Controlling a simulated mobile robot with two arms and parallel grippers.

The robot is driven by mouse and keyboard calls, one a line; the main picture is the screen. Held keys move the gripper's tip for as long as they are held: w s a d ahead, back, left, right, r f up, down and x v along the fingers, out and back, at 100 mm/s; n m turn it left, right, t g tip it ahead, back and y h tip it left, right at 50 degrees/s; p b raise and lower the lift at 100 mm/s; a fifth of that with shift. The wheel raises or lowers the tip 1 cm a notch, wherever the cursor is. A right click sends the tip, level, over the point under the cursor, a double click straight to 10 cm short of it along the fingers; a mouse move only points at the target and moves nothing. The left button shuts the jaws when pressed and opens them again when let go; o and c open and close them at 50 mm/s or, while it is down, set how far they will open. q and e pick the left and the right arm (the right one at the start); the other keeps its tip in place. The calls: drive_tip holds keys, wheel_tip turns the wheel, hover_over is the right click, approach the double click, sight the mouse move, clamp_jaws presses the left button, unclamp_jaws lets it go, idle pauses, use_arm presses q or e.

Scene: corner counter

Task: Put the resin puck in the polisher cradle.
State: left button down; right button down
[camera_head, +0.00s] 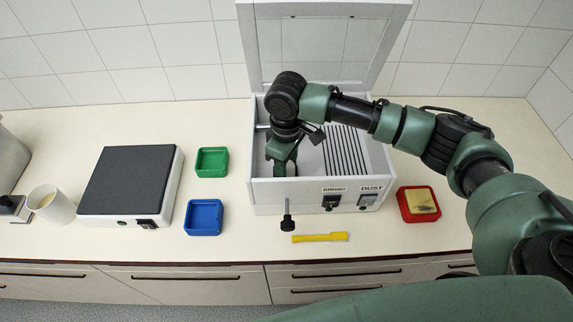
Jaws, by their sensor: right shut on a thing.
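The polisher appears to be the white box (262,197) with its clear lid raised, in the middle of the counter. My right gripper (281,168) reaches down inside the left part of this box, below its front rim line. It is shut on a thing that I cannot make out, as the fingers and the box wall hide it. I cannot pick out the resin puck for certain. The cradle is not clearly visible either; dark parallel slats (347,150) fill the right part of the box. My left gripper is not in view.
A red tray (404,207) with a yellowish block (422,201) stands right of the box. Green (212,162) and blue (204,217) trays look empty. A dark-topped device (128,180) and a white cup (52,205) stand left. A yellow strip (320,237) lies in front.

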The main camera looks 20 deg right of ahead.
drive_tip(key=shift+f, duration=0.1)
drive_tip(key=c, duration=0.8)
unclamp_jaws()
wheel_tip(320, 180, up, 12)
drive_tip(key=b, duration=0.3)
